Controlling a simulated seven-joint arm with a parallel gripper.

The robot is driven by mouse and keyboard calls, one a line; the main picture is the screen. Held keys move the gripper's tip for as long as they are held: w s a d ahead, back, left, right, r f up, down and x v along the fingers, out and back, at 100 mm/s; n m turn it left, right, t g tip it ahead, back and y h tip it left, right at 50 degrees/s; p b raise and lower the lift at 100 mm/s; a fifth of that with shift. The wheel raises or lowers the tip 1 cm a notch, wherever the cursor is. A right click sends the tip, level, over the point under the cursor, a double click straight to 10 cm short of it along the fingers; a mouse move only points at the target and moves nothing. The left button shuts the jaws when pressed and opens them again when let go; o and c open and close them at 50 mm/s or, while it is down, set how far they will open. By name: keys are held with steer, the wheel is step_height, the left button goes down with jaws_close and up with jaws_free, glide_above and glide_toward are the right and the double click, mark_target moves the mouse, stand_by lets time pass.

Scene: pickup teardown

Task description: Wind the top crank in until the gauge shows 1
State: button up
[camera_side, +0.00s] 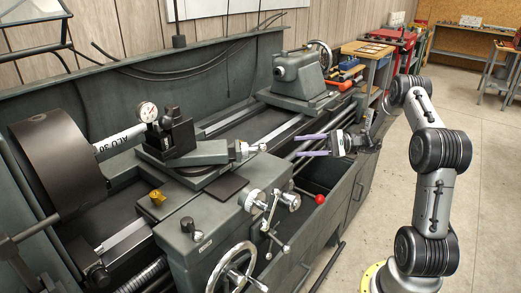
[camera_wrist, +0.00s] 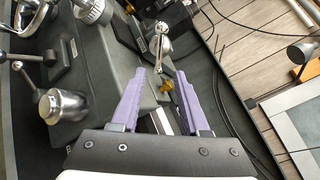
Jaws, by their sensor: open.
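The top crank (camera_side: 244,149) is a small silver handle at the near end of the top slide (camera_side: 200,154). It also shows in the wrist view (camera_wrist: 160,45), just beyond my fingertips. The round white gauge (camera_side: 147,112) with red marks stands by the tool post; its reading is too small to tell. My gripper (camera_side: 298,146) has two lavender fingers pointing at the crank, a short gap to its right in the side view. In the wrist view my gripper (camera_wrist: 160,72) is open with nothing held between the fingers.
A grey bar (camera_side: 122,139) marked "ALO 30" sits in the big dark chuck (camera_side: 60,165). Larger handwheels and levers, one with a red knob (camera_side: 320,199), stand on the apron below. The tailstock (camera_side: 297,75) is behind. A yellow piece (camera_side: 157,198) lies on the carriage.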

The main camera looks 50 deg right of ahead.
mark_target(261, 149)
steer(key=x, duration=1.3)
steer(key=shift+w+a, duration=0.15)
steer(key=shift+a, duration=0.05)
jaws_close()
